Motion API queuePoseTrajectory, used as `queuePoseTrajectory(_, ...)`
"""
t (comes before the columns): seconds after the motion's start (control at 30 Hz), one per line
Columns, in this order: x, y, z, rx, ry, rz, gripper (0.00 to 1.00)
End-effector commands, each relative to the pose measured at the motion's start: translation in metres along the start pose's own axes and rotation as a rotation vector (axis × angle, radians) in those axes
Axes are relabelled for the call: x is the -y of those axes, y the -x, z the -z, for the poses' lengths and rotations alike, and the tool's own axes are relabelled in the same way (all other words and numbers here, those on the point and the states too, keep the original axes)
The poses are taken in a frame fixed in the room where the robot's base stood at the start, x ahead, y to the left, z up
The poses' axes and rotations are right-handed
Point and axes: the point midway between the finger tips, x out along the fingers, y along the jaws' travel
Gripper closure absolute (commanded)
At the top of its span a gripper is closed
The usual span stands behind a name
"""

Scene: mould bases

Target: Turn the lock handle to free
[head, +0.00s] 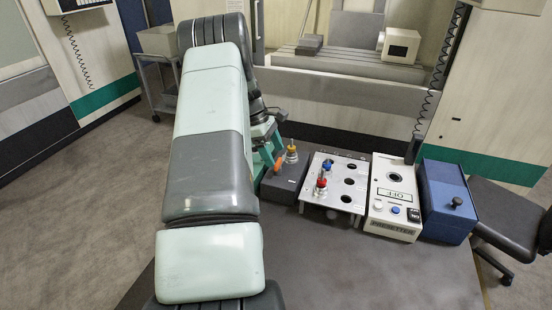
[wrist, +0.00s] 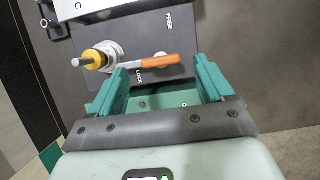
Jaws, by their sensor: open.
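The lock handle is an orange bar (wrist: 155,62) beside a round metal fixture with a tool holder carrying a yellow ring (wrist: 96,60). In the wrist view it points right, with FREE printed above it and LOCK just below it. The handle (head: 279,165) and yellow ring (head: 291,149) also show in the head view, on a dark box (head: 285,186). My gripper (wrist: 160,64) is open and empty. Its teal fingertips are close to the handle, one near its inner part and one past its outer end; I cannot tell whether they touch it. My gripper (head: 268,152) is partly hidden by my arm in the head view.
Right of the dark box stand a metal rack (head: 335,190) with red and blue tool holders, a white presetter (head: 394,205) and a blue box (head: 446,205). The front of the dark table (head: 340,265) is clear. A machine stands behind.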

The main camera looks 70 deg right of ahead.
Motion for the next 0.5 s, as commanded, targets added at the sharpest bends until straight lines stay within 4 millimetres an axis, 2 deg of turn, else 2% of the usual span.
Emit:
queuePoseTrajectory(0.1,0.0,-0.018,0.0,0.0,-0.001,0.001,0.19)
queuePoseTrajectory(0.2,0.0,-0.026,0.0,0.0,-0.001,0.001,0.19)
queuePoseTrajectory(0.5,0.0,-0.031,0.0,-0.001,-0.001,-0.001,0.19)
